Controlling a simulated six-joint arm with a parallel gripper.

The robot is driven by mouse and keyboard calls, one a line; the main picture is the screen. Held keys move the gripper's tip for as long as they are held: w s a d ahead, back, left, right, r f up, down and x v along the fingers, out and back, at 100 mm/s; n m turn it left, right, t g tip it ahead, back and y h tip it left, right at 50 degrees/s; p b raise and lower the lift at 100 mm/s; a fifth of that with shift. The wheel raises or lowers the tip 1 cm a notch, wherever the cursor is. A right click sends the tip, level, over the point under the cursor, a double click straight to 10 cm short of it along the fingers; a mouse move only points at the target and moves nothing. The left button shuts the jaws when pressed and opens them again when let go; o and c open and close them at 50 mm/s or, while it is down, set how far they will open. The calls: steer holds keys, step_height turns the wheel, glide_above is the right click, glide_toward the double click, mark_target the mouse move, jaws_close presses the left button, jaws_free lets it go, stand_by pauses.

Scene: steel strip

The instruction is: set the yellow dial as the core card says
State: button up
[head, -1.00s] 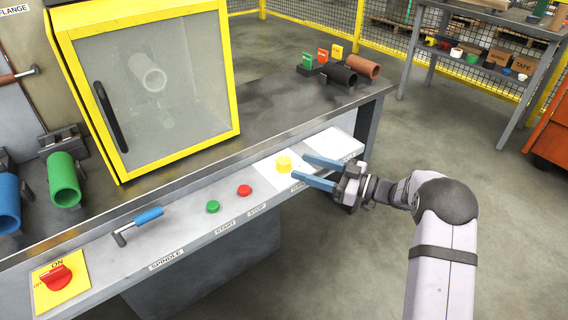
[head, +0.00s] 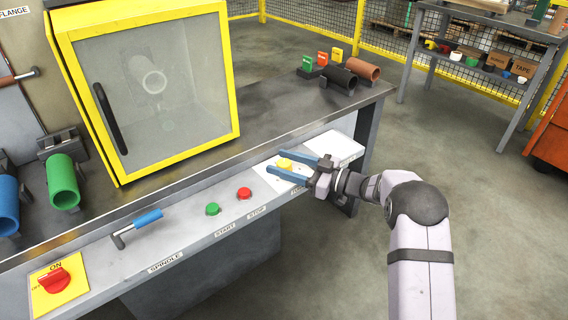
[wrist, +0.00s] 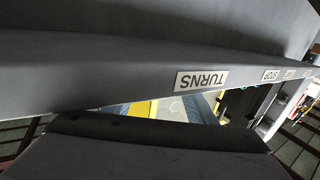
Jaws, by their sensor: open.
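The yellow dial (head: 284,163) sits on a white plate on the sloped front panel of the bench. My gripper (head: 275,162) is open, with its blue fingers on either side of the dial in the head view. I cannot tell whether they touch it. In the wrist view a dark edge hides most of the fingers, and a bit of yellow (wrist: 140,108) shows beside blue. Green (head: 307,63), orange (head: 322,58) and yellow (head: 337,54) cards stand at the back of the bench by the cores. Their markings are too small to read.
Red (head: 244,193) and green (head: 212,209) buttons and a blue-handled lever (head: 148,217) lie left along the panel. A red switch (head: 54,279) is at the far left. A yellow-framed guard door (head: 230,70) stands shut behind. A TURNS label (wrist: 202,80) shows in the wrist view.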

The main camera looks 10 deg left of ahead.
steer(key=c, duration=1)
steer(key=shift+c, duration=0.2)
steer(key=shift+m+t+h+p, duration=0.3)
steer(key=shift+m+t, duration=0.2)
steer(key=shift+t, duration=0.1)
steer(key=m+t+h, duration=0.1)
steer(key=t, duration=0.1)
steer(key=shift+s+m+t+p, duration=0.1)
steer(key=shift+m+t+p, duration=0.2)
steer(key=shift+m+t, duration=0.1)
steer(key=m+t+h, duration=0.2)
steer(key=m+t+h+b, duration=0.1)
steer(key=m+t+h, duration=0.1)
steer(key=shift+a+f+t+h, duration=0.1)
steer(key=shift+f+t+h, duration=0.1)
steer(key=shift+t+h, duration=0.1)
steer(key=m+t+h+b, duration=0.1)
steer(key=m+h, duration=0.1)
steer(key=m+t+h+b, duration=0.1)
steer(key=h, duration=0.2)
steer(key=shift+m+t, duration=0.4)
steer(key=shift+r+m+t+h, duration=0.1)
steer(key=shift+m+t+h, duration=0.15)
steer(key=shift+m+h, duration=0.85)
steer(key=shift+r+m+t+h, duration=0.1)
steer(key=shift+m+t+h, duration=0.35)
steer(key=shift+h, duration=1.15)
steer(key=shift+m+h, duration=0.3)
steer(key=shift+m, duration=0.05)
